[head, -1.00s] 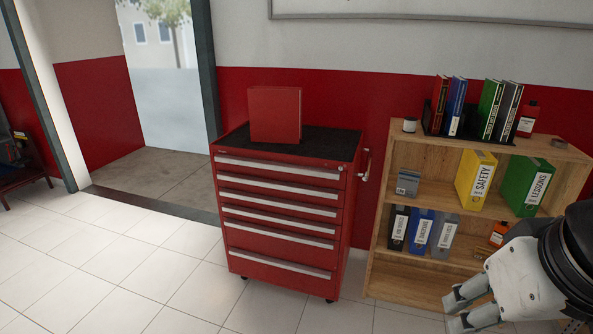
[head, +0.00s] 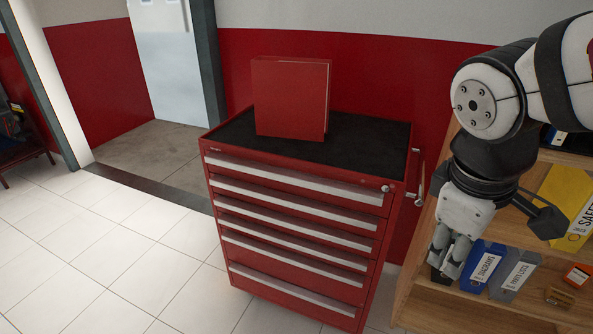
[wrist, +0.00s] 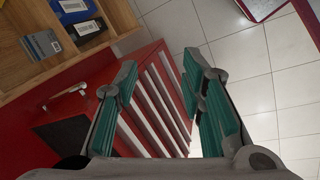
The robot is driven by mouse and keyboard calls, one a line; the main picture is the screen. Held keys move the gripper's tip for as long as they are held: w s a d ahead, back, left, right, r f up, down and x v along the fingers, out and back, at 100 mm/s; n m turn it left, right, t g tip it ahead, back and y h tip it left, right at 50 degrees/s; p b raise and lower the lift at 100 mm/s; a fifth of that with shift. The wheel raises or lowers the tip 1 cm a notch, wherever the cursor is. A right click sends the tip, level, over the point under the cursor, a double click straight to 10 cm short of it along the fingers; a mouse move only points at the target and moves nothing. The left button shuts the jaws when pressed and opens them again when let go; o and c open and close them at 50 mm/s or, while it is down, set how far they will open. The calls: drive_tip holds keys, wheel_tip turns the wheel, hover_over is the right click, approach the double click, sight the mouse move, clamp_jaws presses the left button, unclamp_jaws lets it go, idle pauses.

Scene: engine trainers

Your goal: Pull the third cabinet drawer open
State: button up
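The red cabinet (head: 262,269) stands against the wall with a black top and several drawers with long silver handles. All its drawers look closed. The third drawer from the top, with its handle (head: 290,225), is flush with the front. My gripper (head: 452,258) hangs to the right of the cabinet, in front of the shelf and apart from the drawer handles. In the wrist view my gripper (wrist: 163,75) has its teal-padded fingers spread wide with nothing held. The cabinet's front and handles (wrist: 158,100) show at a slant between and beyond the fingers.
A red binder (head: 291,97) stands on the cabinet top. A crank-like handle (head: 420,180) sticks out from the cabinet's right side. The wooden shelf (head: 455,304) with binders stands close on the right. The tiled floor (head: 110,255) in front and to the left is clear.

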drive_tip(key=w+a+f+n+h+b, duration=0.3)
drive_tip(key=w+f+n+h+b, duration=0.15)
drive_tip(key=w+f+n, duration=0.65)
drive_tip(key=n+t+b, duration=1.2)
drive_tip(key=n+t, duration=0.3)
drive_tip(key=n, duration=1.5)
approach(284, 225)
drive_tip(key=shift+y, duration=0.35)
drive_tip(key=b+x, duration=0.3)
drive_tip(key=x, duration=0.7)
drive_tip(key=shift+d+r, duration=0.15)
drive_tip(key=shift+d, duration=0.05)
drive_tip(key=shift+c, duration=0.6)
clamp_jaws()
